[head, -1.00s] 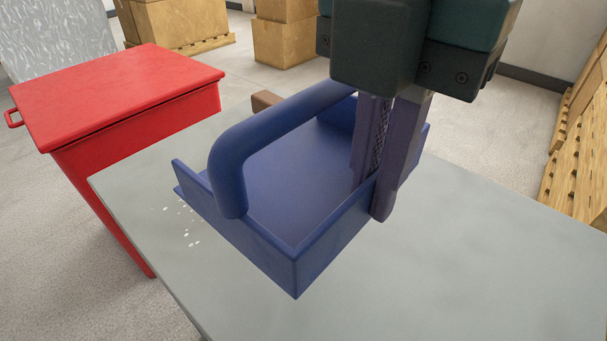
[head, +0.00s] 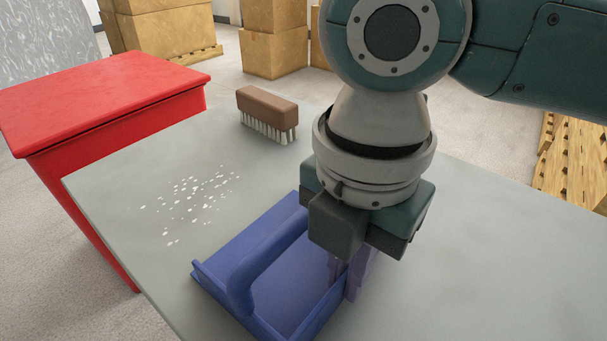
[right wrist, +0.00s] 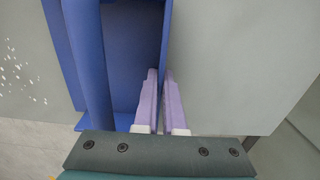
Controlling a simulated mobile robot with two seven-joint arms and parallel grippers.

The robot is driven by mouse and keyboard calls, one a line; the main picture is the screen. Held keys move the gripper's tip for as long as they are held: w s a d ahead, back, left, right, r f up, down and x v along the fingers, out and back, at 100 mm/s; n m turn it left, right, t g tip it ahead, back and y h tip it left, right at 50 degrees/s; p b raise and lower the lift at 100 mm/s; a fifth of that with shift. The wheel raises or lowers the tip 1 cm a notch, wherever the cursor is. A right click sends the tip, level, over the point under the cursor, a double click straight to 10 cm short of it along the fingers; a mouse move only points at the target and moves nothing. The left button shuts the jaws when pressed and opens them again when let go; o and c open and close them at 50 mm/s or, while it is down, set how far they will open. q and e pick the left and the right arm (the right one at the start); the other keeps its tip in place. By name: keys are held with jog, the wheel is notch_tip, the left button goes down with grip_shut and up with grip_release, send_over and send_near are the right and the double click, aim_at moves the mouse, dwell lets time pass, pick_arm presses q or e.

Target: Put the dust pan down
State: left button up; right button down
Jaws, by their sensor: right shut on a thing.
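The blue dust pan (head: 225,268) is low at the near part of the grey table, its open edge toward the white bits. I cannot tell for sure whether its base touches the table. My right gripper (head: 350,280) is above its right wall, fingers pointing down and shut on that wall. In the right wrist view the dust pan (right wrist: 130,60) lies left of the fingertips (right wrist: 160,78), with its wall between them. The pan's near end is cut off by the frame's bottom edge. My left gripper is not in view.
A brown brush (head: 267,110) with white bristles stands at the table's far edge. White bits (head: 195,200) lie scattered on the grey table (head: 120,180). A red cabinet (head: 100,90) stands at the left. The table right of my gripper is clear.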

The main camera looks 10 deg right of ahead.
jog(key=shift+f, duration=0.15)
jog(key=c, duration=1)
grip_release()
